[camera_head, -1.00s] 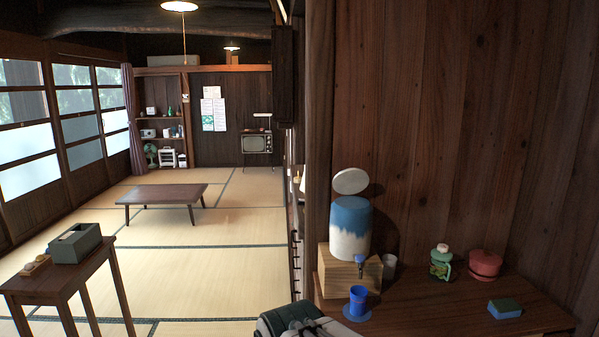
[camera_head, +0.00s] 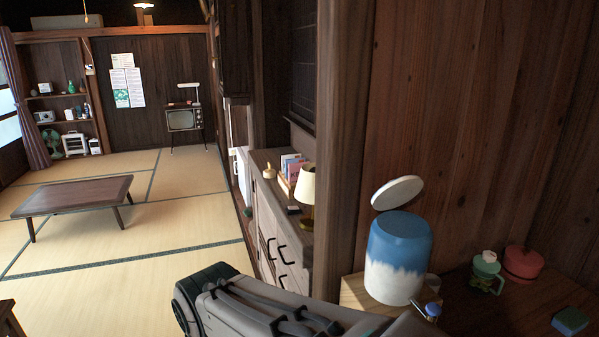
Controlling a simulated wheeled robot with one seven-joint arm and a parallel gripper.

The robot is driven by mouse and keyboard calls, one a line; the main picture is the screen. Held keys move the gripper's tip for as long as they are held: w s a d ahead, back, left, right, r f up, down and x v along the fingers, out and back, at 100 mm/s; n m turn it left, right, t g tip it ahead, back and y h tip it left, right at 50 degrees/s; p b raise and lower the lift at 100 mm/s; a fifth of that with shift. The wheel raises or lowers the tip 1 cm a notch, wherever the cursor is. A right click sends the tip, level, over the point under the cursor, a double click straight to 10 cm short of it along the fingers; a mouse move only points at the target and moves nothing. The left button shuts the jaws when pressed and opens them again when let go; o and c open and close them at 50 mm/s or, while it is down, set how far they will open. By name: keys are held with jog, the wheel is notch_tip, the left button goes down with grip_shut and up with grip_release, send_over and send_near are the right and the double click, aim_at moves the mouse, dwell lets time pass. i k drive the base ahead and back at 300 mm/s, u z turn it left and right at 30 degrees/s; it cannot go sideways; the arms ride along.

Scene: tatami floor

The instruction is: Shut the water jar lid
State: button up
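The water jar (camera_head: 398,262) has a blue upper part and a white lower part. It stands on a light wooden box (camera_head: 352,292) on the counter at the right. Its pale round lid (camera_head: 397,192) is open, tilted up above the jar's top with a gap between them. A tap with a blue knob (camera_head: 432,310) is at the jar's lower front. My arm crosses the bottom of the view in front of the box. My gripper is not in view.
A green jar (camera_head: 486,270), a red pot (camera_head: 522,262) and a blue-green sponge (camera_head: 569,320) are on the counter. A wooden post (camera_head: 341,140) stands left of the jar. A cabinet with a lamp (camera_head: 307,185) and a low table (camera_head: 75,194) are further left.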

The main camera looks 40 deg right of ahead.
aim_at(397, 192)
jog(key=i, duration=1.3)
jog(key=z, duration=3.25)
